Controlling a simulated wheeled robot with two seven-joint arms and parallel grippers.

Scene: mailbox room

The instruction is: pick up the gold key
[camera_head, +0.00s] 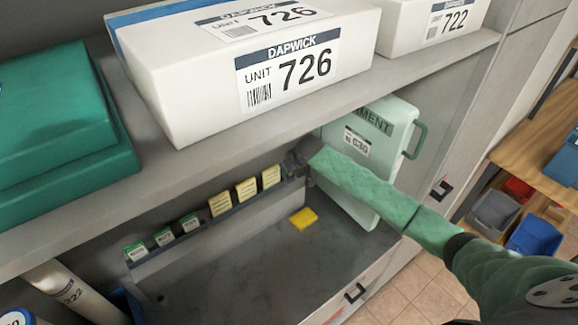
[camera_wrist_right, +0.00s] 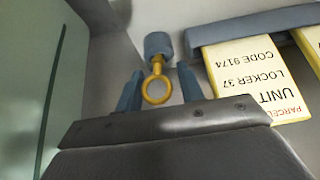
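The gold key (camera_wrist_right: 156,88) shows in the right wrist view as a round yellow ring on a short stem. The stem meets a blue-grey round knob (camera_wrist_right: 158,43); whether it hangs from it or sits in it I cannot tell. My right gripper (camera_wrist_right: 159,74) is open, with one blue-grey finger on each side of the key's ring and small gaps visible. In the head view, my right arm's green sleeve reaches in from the right to the end of the tag rail (camera_head: 208,223). The key is hidden there. My left gripper is not in view.
Yellow and green tags hang on the rail, including a parcel tag (camera_wrist_right: 250,82). A pale green case (camera_head: 372,130) stands close beside my right arm. A shelf with white unit boxes (camera_head: 190,110) lies above. A yellow block (camera_head: 303,218) lies on the grey compartment floor.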

